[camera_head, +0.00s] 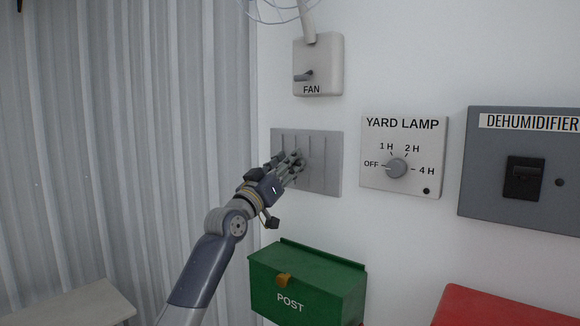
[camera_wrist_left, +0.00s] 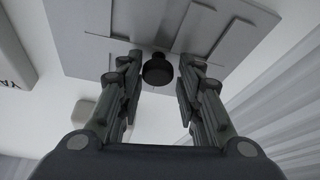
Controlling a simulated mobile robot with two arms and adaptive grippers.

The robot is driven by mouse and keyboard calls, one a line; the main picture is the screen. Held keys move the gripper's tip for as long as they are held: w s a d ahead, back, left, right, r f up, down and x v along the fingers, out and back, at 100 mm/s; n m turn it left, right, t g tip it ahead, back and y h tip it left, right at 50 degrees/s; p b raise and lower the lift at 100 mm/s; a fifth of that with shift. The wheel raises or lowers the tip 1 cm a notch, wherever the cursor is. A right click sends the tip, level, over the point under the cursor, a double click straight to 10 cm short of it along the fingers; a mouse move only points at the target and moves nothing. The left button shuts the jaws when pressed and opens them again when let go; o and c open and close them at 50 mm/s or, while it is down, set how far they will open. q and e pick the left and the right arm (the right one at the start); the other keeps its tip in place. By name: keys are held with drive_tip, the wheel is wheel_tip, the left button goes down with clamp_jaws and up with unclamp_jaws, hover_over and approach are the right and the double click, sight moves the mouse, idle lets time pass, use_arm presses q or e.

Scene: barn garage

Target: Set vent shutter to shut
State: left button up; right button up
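The grey vent shutter panel (camera_head: 322,172), with narrow vertical slats or slots, is on the white wall below the fan box. It also fills the top of the left wrist view (camera_wrist_left: 98,45). My left gripper (camera_head: 298,161) is at the left half of the panel and covers part of it. In the left wrist view my left gripper (camera_wrist_left: 160,75) is open, with a finger on each side of a round dark knob (camera_wrist_left: 158,70) on the panel. Gaps show between the knob and the fingers. The head view hides the knob behind the gripper. My right gripper is not in view.
The fan box (camera_head: 318,68) is above the panel, and the yard lamp dial plate (camera_head: 402,200) is to its right. A grey dehumidifier box (camera_head: 480,190) is farther right. A green post box (camera_head: 335,290) is below. Corrugated grey cladding (camera_head: 110,150) covers the left.

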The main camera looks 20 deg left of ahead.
use_arm(q)
drive_tip(key=shift+w+a+f, duration=0.1)
drive_tip(key=shift+w+a, duration=0.05)
drive_tip(key=v, duration=1.2)
drive_tip(key=shift+f, duration=0.1)
idle(0.5)
